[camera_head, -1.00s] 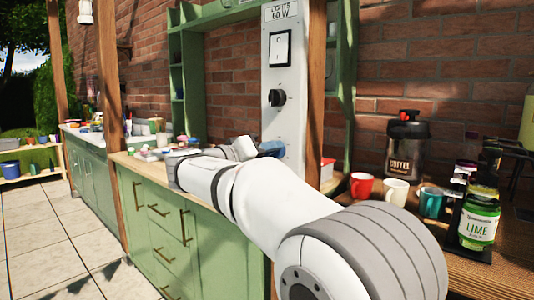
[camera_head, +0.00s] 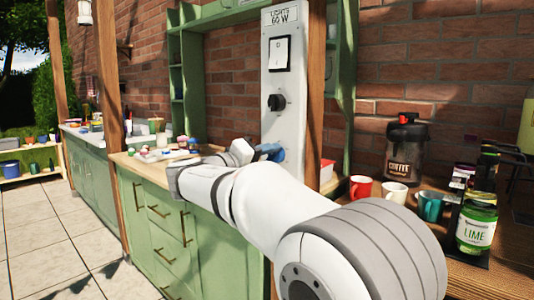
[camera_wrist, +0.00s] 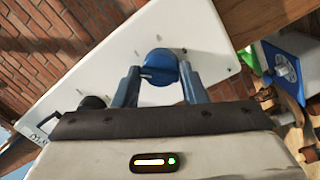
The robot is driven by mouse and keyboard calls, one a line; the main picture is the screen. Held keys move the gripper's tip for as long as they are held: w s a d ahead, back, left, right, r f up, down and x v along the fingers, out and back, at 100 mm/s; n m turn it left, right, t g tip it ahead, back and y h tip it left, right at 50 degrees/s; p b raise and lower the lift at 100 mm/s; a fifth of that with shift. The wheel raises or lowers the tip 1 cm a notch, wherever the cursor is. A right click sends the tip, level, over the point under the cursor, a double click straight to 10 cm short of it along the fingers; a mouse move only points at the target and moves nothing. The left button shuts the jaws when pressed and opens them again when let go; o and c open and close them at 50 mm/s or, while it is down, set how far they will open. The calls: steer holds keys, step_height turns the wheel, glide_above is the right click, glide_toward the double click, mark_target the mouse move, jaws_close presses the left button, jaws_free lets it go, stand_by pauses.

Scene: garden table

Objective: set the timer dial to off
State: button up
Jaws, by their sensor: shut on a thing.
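A white panel (camera_head: 296,140) stands upright against the post. Low on it is a round blue dial, clear in the wrist view (camera_wrist: 158,64), with small marks on the panel around it. I cannot read these marks or tell the dial's setting. My gripper (camera_wrist: 159,74) has its two blue fingers on either side of the dial and is shut on it. In the head view, my gripper (camera_head: 268,151) is at the panel's lower part, and my arm partly hides the area.
Above on the panel are a black knob (camera_head: 276,102) and a rocker switch (camera_head: 280,54) under a "LIGHTS 60 W" label. To the right stand a red mug (camera_head: 361,187), a coffee jar (camera_head: 406,150) and a lime bottle (camera_head: 477,225). Small items clutter the left counter.

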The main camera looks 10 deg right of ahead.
steer(key=n+p, duration=0.3)
steer(key=n, duration=0.2)
steer(key=shift+n+t, duration=0.3)
steer(key=shift+n, duration=0.1)
steer(key=shift+f+n+p, duration=0.25)
steer(key=shift+n+p, duration=0.75)
steer(key=shift+n, duration=0.6)
steer(key=shift+f, duration=0.1)
steer(key=o, duration=1)
steer(key=shift+c, duration=0.2)
